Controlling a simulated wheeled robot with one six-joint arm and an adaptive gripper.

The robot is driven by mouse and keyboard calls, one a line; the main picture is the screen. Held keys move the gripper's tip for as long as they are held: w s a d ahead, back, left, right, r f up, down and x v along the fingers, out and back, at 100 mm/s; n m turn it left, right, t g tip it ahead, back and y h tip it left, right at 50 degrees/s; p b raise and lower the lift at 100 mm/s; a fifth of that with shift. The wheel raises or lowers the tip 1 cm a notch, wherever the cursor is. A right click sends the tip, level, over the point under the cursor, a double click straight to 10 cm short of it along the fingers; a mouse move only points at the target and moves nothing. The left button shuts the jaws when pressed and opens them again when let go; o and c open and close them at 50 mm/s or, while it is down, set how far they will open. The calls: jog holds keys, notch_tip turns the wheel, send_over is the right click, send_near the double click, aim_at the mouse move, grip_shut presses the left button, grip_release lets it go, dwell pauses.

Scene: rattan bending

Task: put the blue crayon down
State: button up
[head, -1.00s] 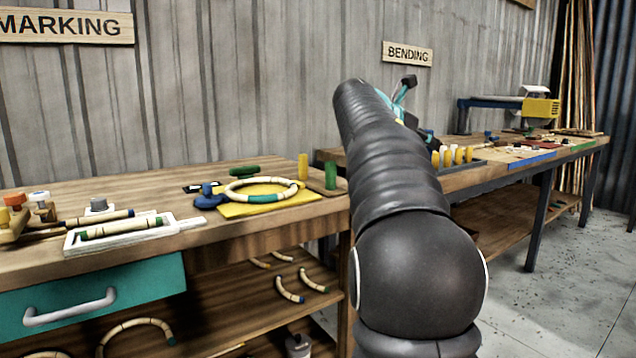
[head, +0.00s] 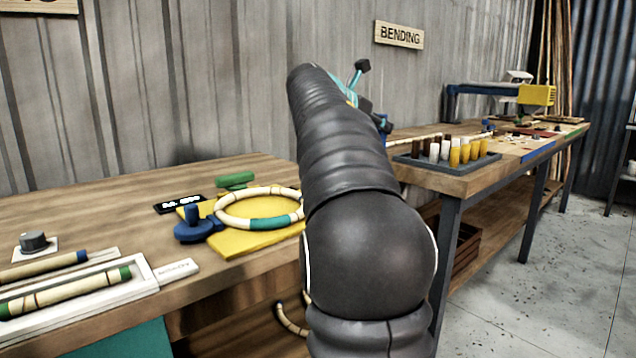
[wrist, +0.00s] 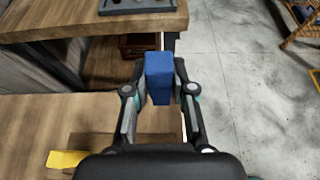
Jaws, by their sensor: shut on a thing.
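In the wrist view my gripper (wrist: 158,88) is shut on the blue crayon (wrist: 159,70), a thick blue block between the two fingertips. It is held in the air, over or near the gap between two wooden benches; its exact height I cannot tell.
The near bench (head: 120,205) holds a rattan ring (head: 262,222) on a yellow board (head: 240,243), a blue clamp-like piece (head: 193,224) and a white tray (head: 150,280). The far bench (head: 490,177) has a dark tray (head: 405,158) with several pegs. Concrete floor (head: 520,280) is open at right.

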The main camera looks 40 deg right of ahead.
jog(key=shift+w+a+f+b, duration=0.4)
jog(key=shift+w+a+f, duration=0.75)
jog(key=shift+w+f, duration=0.5)
jog(key=shift+w+a+f+b, duration=0.4)
jog(key=shift+w+a+f, duration=0.8)
jog(key=shift+f, duration=0.75)
jog(key=shift+w+a+f+b, duration=0.4)
jog(key=shift+w+a+f, duration=0.65)
jog(key=shift+w+f, duration=0.65)
jog(key=shift+s+f, duration=0.15)
jog(key=shift+f, duration=0.15)
jog(key=o, duration=0.9)
jog(key=shift+a+r, duration=0.2)
jog(key=shift+r, duration=0.1)
jog(key=w+p+v, duration=0.1)
jog(key=v, duration=1)
jog(key=shift+s+a, duration=0.3)
jog(key=shift+s, duration=0.15)
jog(key=shift+r, duration=0.1)
